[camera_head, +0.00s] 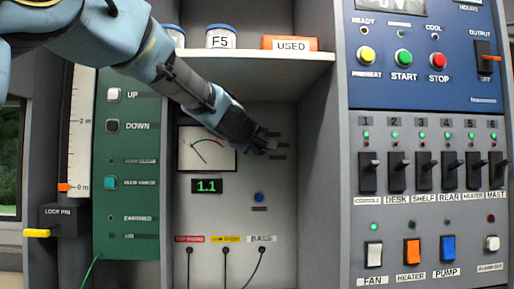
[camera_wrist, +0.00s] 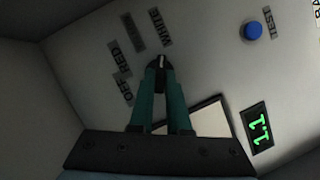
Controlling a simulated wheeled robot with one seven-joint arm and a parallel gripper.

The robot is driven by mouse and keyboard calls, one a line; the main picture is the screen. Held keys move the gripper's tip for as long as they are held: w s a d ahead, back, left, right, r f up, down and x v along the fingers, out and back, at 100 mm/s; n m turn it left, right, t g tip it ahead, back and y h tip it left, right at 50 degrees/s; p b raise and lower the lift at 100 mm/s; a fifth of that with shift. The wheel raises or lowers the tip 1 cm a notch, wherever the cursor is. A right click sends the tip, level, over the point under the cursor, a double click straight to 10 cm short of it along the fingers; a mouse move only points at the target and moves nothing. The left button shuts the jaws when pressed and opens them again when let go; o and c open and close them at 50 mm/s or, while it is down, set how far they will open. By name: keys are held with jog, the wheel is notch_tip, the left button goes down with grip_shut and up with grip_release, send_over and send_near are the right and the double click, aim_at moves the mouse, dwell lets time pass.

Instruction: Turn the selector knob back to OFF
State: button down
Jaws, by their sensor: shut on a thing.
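The selector knob (camera_wrist: 158,64) is a small dark knob with a pale pointer mark, on the light panel in the wrist view. My gripper (camera_wrist: 159,72) is shut on it, with one teal finger on each side. The labels OFF (camera_wrist: 122,90), RED (camera_wrist: 129,58) and WHIP-like lettering (camera_wrist: 160,28) sit around the knob, with another blurred label between. The pointer mark is too small to read its setting with certainty. In the head view my gripper (camera_head: 266,145) reaches the panel beside the dial meter (camera_head: 207,149) and hides the knob.
A blue TEST button (camera_wrist: 253,30) and a green 1.1 display (camera_wrist: 258,128) lie on the same panel. Above is a shelf (camera_head: 270,70) with labelled containers; side walls enclose the recess. Cables (camera_head: 226,270) hang from sockets below.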

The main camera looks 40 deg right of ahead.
jog(key=shift+f, duration=0.15)
jog(key=shift+s+d+f+n+t+h+b, duration=0.2)
jog(key=shift+n+t+b, duration=1.3)
jog(key=shift+n+b, duration=3.6)
jog(key=shift+w+d+f+n+t+h+b, duration=0.2)
jog(key=shift+n+t+b, duration=1.3)
jog(key=shift+n+b, duration=3.55)
jog(key=shift+s+f+n+t+b, duration=0.3)
jog(key=shift+n+t+b, duration=1.2)
jog(key=shift+n+b, duration=3.6)
jog(key=m+b, duration=0.2)
jog(key=b, duration=0.1)
jog(key=shift+m, duration=0.35)
jog(key=c, duration=0.9)
grip_release()
